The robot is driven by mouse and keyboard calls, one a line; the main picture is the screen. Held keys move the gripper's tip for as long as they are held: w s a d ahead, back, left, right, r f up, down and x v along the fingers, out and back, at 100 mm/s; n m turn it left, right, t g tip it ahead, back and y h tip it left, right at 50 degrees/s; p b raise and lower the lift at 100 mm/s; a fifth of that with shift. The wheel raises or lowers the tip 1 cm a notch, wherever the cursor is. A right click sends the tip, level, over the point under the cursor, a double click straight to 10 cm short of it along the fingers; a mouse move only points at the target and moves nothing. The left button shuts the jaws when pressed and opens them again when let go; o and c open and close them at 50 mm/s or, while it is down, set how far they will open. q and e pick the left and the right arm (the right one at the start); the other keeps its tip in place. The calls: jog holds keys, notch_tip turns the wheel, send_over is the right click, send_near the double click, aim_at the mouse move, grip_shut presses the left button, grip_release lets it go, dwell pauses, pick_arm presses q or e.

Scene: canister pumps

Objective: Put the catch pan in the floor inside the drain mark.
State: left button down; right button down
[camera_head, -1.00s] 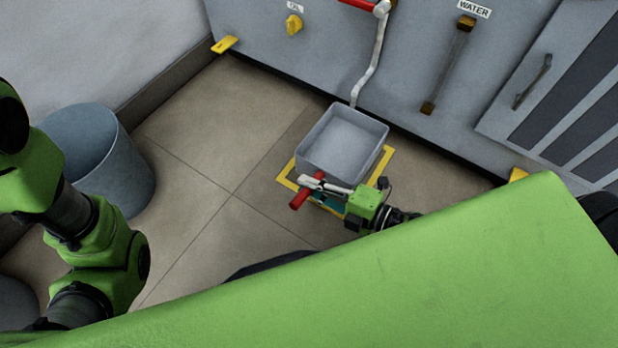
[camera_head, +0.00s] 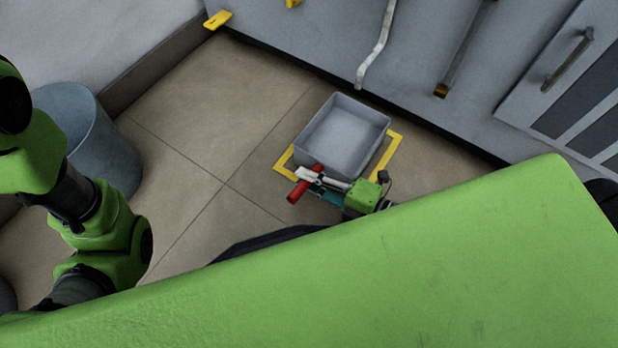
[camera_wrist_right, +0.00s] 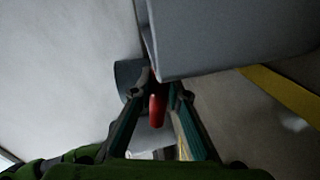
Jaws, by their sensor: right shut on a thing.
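The catch pan (camera_head: 322,152) is a grey, open, empty rectangular box in the middle of the head view. It is over the yellow drain mark (camera_head: 393,150), whose outline shows at the pan's left and right; its far part is hidden. I cannot tell whether the pan touches the floor. My right gripper (camera_head: 318,181) is at the pan's near side, shut on a red handle (camera_head: 304,184). In the right wrist view the red handle (camera_wrist_right: 157,109) is between the fingers, below the pan's wall (camera_wrist_right: 215,45). My left gripper is out of view.
A blue-grey bin (camera_head: 95,140) stands at the left by the wall. The grey cabinet (camera_head: 330,45) runs behind the pan, with a pale hose (camera_head: 378,50) hanging above it. Tiled floor (camera_head: 215,110) left of the pan is clear. My green arm covers the front.

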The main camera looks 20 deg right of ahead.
jog(key=c, duration=2)
grip_release()
jog(key=shift+f, duration=0.15)
jog(key=shift+o, duration=0.2)
jog(key=shift+s+d+r, duration=0.15)
jog(key=shift+s+r, duration=0.1)
jog(key=p+v, duration=0.6)
jog(key=v, duration=0.5)
jog(key=shift+s+d, duration=0.15)
jog(key=shift+s, duration=0.05)
